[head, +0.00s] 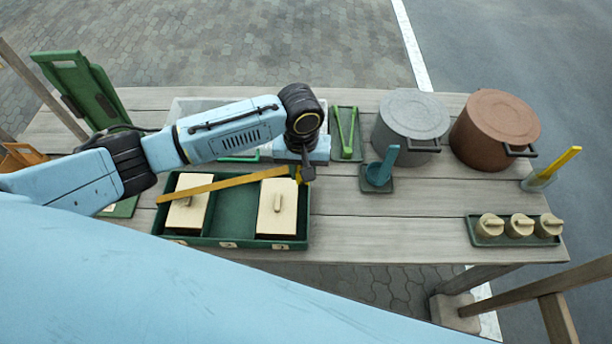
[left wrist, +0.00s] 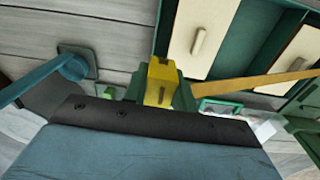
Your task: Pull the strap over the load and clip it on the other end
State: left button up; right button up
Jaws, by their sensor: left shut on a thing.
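A green tray (head: 236,242) lies on the table and holds two cream lidded boxes, one at the left (head: 187,213) and one at the right (head: 276,211), with an empty green section between them. An ochre strap (head: 225,184) runs from the tray's left edge, over the boxes, up to my left gripper (head: 304,177) at the tray's upper right corner. In the left wrist view the gripper is shut on the yellow strap end (left wrist: 160,84), and the strap (left wrist: 245,84) stretches away to the right. The catch on the tray's right side cannot be made out. My right gripper is out of view.
A teal ladle (head: 380,172) on its rest and green tongs (head: 346,134) lie just right of my gripper. A grey pot (head: 411,118) and a brown pot (head: 494,120) stand farther right. Three small jars on a tray (head: 486,241) sit front right. Tabletop between is clear.

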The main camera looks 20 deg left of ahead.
pick_arm(q)
jog(key=shift+n, duration=0.3)
jog(key=s+d+f+p, duration=0.1)
jog(key=s+d+f, duration=0.1)
jog(key=f, duration=0.1)
jog(key=shift+s+d+f+p, duration=0.1)
jog(key=shift+s+f+p, duration=0.2)
jog(key=shift+p, duration=0.05)
jog(key=shift+f, duration=0.2)
notch_tip(320, 180, down, 4)
jog(key=b, duration=0.5)
jog(key=shift+r, duration=0.2)
jog(key=shift+f, duration=0.35)
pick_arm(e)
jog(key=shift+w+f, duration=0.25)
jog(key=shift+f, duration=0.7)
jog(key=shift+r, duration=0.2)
pick_arm(q)
jog(key=shift+p, duration=0.6)
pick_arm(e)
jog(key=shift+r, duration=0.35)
pick_arm(q)
jog(key=shift+f, duration=0.25)
jog(key=shift+f, duration=0.45)
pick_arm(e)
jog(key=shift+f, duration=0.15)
